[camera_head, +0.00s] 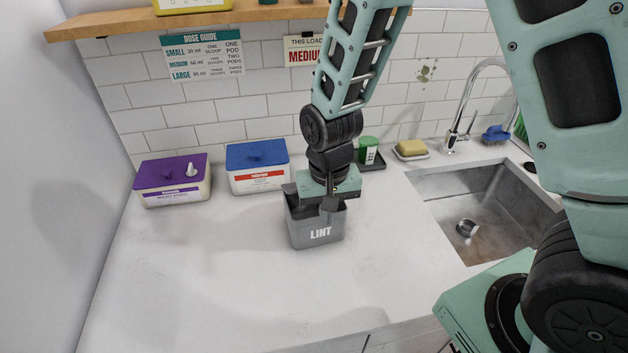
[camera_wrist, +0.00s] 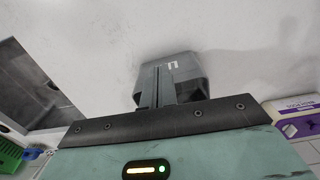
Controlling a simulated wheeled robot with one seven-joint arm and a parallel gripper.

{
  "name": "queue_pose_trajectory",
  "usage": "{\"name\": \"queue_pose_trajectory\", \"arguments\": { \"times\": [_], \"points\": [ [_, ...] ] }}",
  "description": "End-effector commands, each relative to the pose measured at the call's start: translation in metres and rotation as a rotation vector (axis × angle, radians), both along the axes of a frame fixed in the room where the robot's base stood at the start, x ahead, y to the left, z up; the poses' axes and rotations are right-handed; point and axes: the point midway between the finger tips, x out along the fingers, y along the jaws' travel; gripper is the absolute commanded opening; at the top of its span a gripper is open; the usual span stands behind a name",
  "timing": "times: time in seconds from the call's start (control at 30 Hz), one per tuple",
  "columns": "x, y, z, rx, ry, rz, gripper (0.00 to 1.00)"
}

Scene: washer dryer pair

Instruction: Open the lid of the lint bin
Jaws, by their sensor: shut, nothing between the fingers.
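The grey lint bin (camera_head: 318,238), marked LINT, stands on the white counter in the middle of the head view. It also shows in the wrist view (camera_wrist: 190,72), partly hidden by my fingers. My gripper (camera_head: 328,208) points down over the bin's top, its fingers shut and empty. The fingers also show in the wrist view (camera_wrist: 157,72), in front of the bin. A dark inside seems to show at the bin's top. A grey edge (camera_head: 289,188) sticks up behind the gripper and looks like the raised lid; most of it is hidden.
A purple-lidded box (camera_head: 173,181) and a blue-lidded box (camera_head: 257,167) stand left and behind. A green-lidded jar (camera_head: 368,150) and a yellow sponge (camera_head: 411,147) are at the back. The sink (camera_head: 490,195) is at right. The counter in front is clear.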

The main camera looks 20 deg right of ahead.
Motion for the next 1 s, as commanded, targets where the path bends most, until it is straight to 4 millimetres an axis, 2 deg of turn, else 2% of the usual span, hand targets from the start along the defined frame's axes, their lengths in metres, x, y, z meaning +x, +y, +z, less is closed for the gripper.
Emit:
{"name": "queue_pose_trajectory", "arguments": {
  "times": [0.33,1.0],
  "points": [
    [0.001,0.000,0.000,0.000,0.000,0.000,0.00],
    [0.033,-0.004,0.000,0.000,-0.001,0.000,0.00]
  ]
}}
